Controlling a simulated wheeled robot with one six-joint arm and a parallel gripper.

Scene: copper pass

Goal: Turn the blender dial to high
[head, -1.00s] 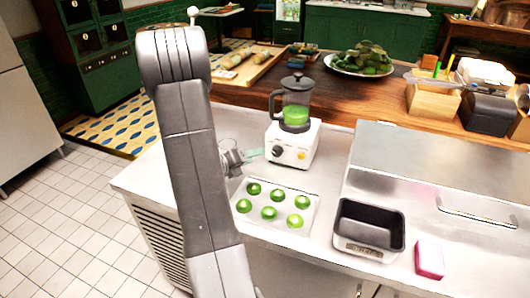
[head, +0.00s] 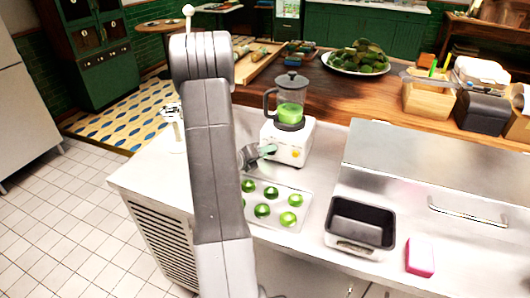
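The blender (head: 289,138) stands upright on the steel counter, with a white base and a clear jug (head: 290,108) of green liquid under a dark lid. A small yellow-orange knob or button (head: 296,153) shows on its front. The dark dial is hidden behind my gripper (head: 269,149), whose greenish fingers reach the left part of the base front. I cannot tell whether they touch the dial or whether they are open or shut. The dial's setting is not visible.
A tray (head: 288,223) with several green halves lies just below the blender, partly behind my arm. A black pan on a scale (head: 361,222) and a pink sponge (head: 420,257) are to the right. A plate of greens (head: 357,58) stands behind on the wooden counter.

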